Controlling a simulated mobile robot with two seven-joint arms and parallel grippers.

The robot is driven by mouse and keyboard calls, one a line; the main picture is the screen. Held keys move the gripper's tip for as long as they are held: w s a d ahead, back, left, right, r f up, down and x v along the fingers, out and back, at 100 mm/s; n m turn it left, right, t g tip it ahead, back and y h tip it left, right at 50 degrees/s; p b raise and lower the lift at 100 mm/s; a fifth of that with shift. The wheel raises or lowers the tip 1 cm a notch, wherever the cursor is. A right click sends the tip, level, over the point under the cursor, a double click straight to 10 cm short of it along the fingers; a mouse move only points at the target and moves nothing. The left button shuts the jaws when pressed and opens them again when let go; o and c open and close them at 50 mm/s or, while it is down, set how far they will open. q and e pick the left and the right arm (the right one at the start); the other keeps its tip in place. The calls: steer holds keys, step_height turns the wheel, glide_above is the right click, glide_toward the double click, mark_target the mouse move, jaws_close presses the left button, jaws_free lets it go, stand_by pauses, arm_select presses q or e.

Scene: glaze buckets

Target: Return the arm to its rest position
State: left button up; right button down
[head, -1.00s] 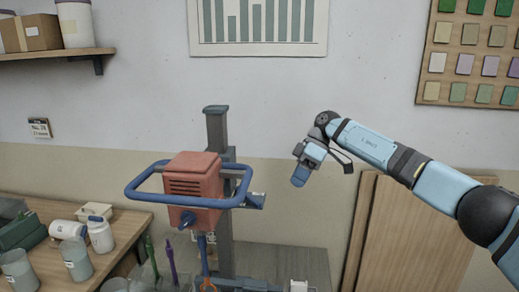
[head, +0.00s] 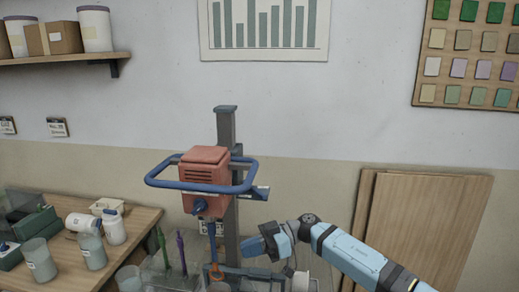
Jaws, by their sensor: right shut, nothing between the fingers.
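My right arm comes in from the lower right in the head view. Its gripper (head: 252,246) is shut and empty, pointing left, low in front of the grey post (head: 226,150) of the mixer stand. The red mixer (head: 204,170) with its blue ring handle (head: 165,183) hangs on that post, above and to the left of the gripper. My left gripper is not in the picture.
A wooden table (head: 130,222) at left holds jars, a tipped white container (head: 84,221) and a green box (head: 35,223). Purple (head: 181,252) and green (head: 162,248) tools stand near the mixer. Wooden boards (head: 425,220) lean on the wall at right.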

steer(key=s+a+f+m+t+y, duration=0.2)
steer(key=s+f+m+t+y, duration=0.15)
steer(key=s+t+y, duration=0.2)
steer(key=s+d+f+m+t+h, duration=1)
steer(key=s+d+f+h, duration=0.8)
steer(key=s+d+f, duration=0.6)
steer(key=s+f+m, duration=0.1)
steer(key=s+m, duration=0.2)
steer(key=shift+s+m, duration=0.35)
